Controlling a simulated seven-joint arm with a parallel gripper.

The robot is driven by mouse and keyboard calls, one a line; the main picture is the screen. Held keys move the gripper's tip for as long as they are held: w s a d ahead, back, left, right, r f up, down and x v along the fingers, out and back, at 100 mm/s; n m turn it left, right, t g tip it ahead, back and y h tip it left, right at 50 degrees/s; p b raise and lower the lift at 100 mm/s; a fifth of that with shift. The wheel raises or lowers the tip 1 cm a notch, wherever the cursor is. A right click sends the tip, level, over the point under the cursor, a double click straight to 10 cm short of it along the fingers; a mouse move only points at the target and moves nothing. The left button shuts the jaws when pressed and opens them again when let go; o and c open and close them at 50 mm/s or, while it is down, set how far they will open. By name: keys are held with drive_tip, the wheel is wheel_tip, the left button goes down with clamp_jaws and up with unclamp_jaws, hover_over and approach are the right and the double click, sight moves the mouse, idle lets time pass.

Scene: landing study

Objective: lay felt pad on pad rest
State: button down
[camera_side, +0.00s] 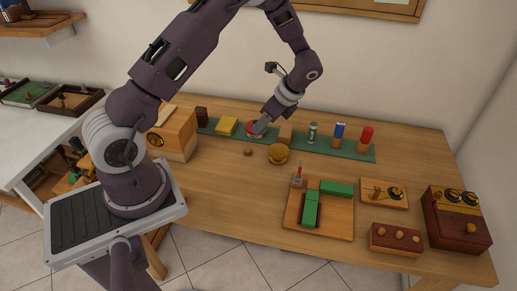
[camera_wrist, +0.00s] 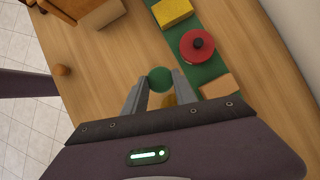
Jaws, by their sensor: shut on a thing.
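My gripper (camera_wrist: 160,77) is shut on a green round piece, which looks like the felt pad (camera_wrist: 160,79), held between its fingertips. In the side view my gripper (camera_side: 259,128) hangs over the back of the table, in front of the red round item, and the pad cannot be made out. A round yellow item (camera_side: 278,153), perhaps the pad rest, stands on the bare wood to the right and nearer the front. A yellow patch (camera_wrist: 168,100) shows between my fingers in the wrist view, partly hidden; I cannot tell for sure which thing it is.
A green strip (camera_side: 345,151) carries a yellow block (camera_side: 227,126), a red round item with a black knob (camera_wrist: 197,46), a tan block (camera_side: 286,133) and upright cylinders. A wooden box (camera_side: 178,134) stands left. A board with green blocks (camera_side: 325,223) lies at front.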

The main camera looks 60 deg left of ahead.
sight(246, 149)
drive_tip(key=shift+n+g, duration=0.3)
drive_tip(key=shift+n, duration=0.6)
drive_tip(key=x, duration=0.3)
drive_tip(key=d+x, duration=0.1)
drive_tip(key=x, duration=0.5)
drive_tip(key=shift+s+d+f, duration=0.1)
drive_tip(key=shift+d+f, duration=0.05)
drive_tip(key=shift+f, duration=0.25)
drive_tip(key=shift+f, duration=0.15)
drive_tip(key=c, duration=1)
unclamp_jaws()
